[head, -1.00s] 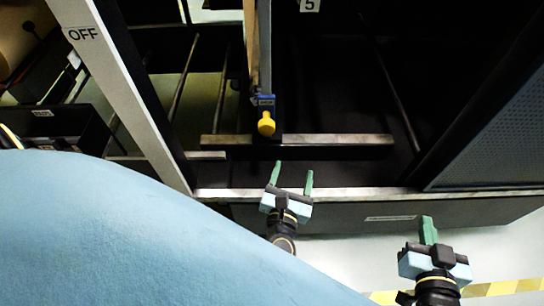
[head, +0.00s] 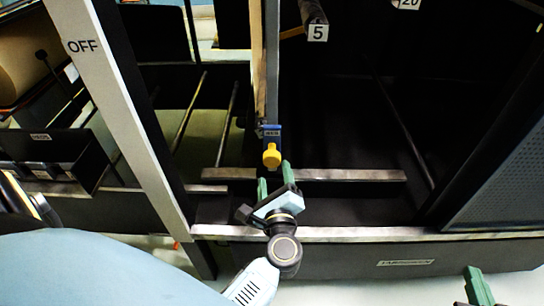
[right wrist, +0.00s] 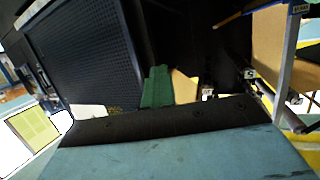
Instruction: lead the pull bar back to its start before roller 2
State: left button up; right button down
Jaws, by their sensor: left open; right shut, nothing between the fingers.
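A yellow knob (head: 271,156) sits below a small blue block with a label (head: 272,131), at the lower end of a grey upright (head: 272,70). A narrow tan strip (head: 258,60), like kraft paper seen edge-on, runs beside the upright. I cannot tell for sure which part is the pull bar. My left gripper (head: 275,180) is open just below the knob, its green fingers pointing up towards it; nothing shows between them. My right gripper (head: 477,286) is shut and empty at the lower right; its green fingers (right wrist: 157,88) show in the right wrist view. No roller marked 2 is readable.
A roller end labelled 5 (head: 317,32) is at the top. A horizontal metal rail (head: 350,175) lies behind my left gripper, and the frame's front sill (head: 400,234) is nearer. A white post marked OFF (head: 90,60) and a dark bin (head: 45,150) stand left.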

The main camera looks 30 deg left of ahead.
aim_at(272, 162)
pick_arm(q)
jog(key=x, duration=0.5)
jog(key=shift+p, duration=0.35)
jog(key=shift+x, duration=1.05)
pick_arm(e)
jog(key=shift+s+d+f+g+h, duration=0.2)
jog(key=shift+s+f+g, duration=0.1)
jog(key=shift+f+g, duration=0.25)
jog(key=shift+s+d+f+g+h, duration=0.1)
jog(key=shift+s+d+f+g, duration=0.25)
jog(key=shift+f, duration=0.35)
jog(key=shift+s+d+f+g+h, duration=0.1)
jog(key=shift+s+f+g, duration=0.15)
jog(key=shift+f+g, duration=0.3)
